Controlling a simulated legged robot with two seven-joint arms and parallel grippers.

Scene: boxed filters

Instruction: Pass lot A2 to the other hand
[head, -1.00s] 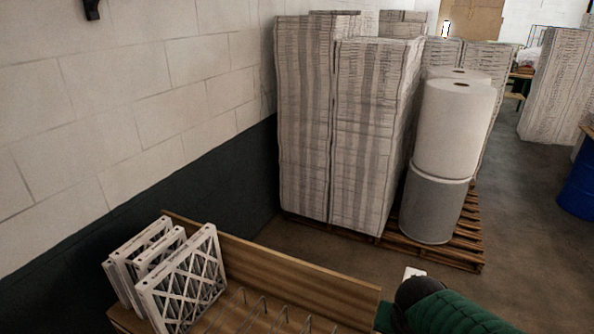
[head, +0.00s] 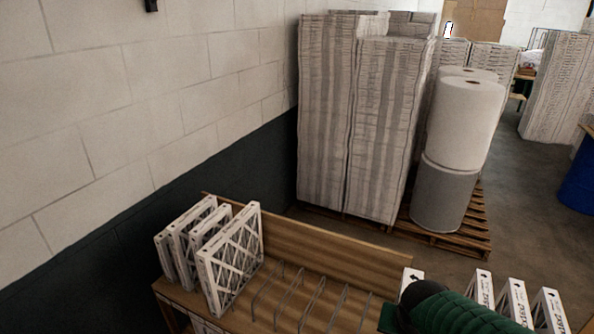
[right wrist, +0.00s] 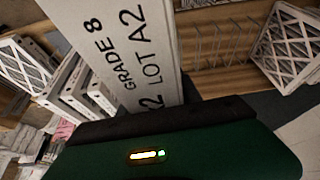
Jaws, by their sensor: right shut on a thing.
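The lot A2 filter (right wrist: 118,45) is a white box edge printed "GRADE 8" and "LOT A2", large and close in the right wrist view. In the head view a small white end with a dark arrow (head: 412,277) shows above my right gripper, probably its top; the rest is hidden. My right gripper (head: 420,292) is shut on it, seen from behind its dark and green body near the right end of the wooden rack. My left gripper is in no view.
A wooden rack (head: 330,241) has empty wire dividers (head: 285,290) in its middle and several white filters (head: 230,258) at its left end. More filters (head: 512,303) stand at lower right. Wrapped stacks (head: 352,120) and white rolls (head: 462,120) stand on a pallet behind.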

